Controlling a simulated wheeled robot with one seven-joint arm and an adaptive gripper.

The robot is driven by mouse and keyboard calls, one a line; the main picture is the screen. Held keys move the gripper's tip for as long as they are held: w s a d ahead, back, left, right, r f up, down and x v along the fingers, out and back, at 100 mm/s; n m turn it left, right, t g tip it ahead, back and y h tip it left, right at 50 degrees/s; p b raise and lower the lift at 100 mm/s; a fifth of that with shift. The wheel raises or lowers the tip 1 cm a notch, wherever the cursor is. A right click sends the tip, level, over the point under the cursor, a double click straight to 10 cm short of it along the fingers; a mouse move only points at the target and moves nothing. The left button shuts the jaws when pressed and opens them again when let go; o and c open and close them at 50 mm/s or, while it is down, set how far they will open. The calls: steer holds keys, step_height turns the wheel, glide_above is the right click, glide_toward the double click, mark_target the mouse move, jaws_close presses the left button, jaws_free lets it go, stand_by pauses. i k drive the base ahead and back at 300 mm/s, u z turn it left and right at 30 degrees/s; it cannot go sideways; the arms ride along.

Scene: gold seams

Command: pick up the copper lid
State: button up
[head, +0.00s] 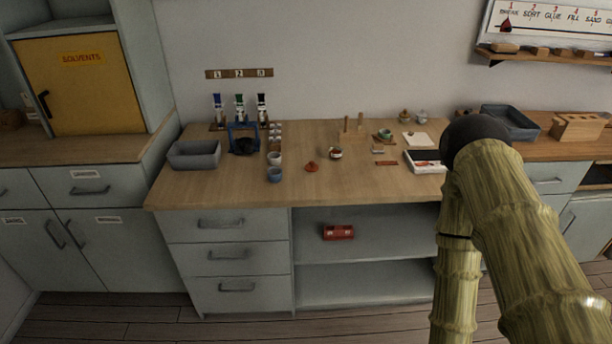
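A small copper-orange lid (311,167) with a raised middle lies on the wooden workbench (230,190), near the middle of its top. It stands apart from the things around it. A small round pot (335,153) with a dark rim sits just behind it to the right. My arm rises at the right of the head view, with its dark joint in front of the bench's right end. My gripper is not in view.
A white tray (424,167) and a reddish bar (387,163) lie to the right. The bench front before the lid is clear. A red box (338,232) sits on the shelf below.

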mark_target(311, 167)
steer(key=u, duration=1.4)
steer(key=i, duration=0.85)
steer(key=z, duration=1.1)
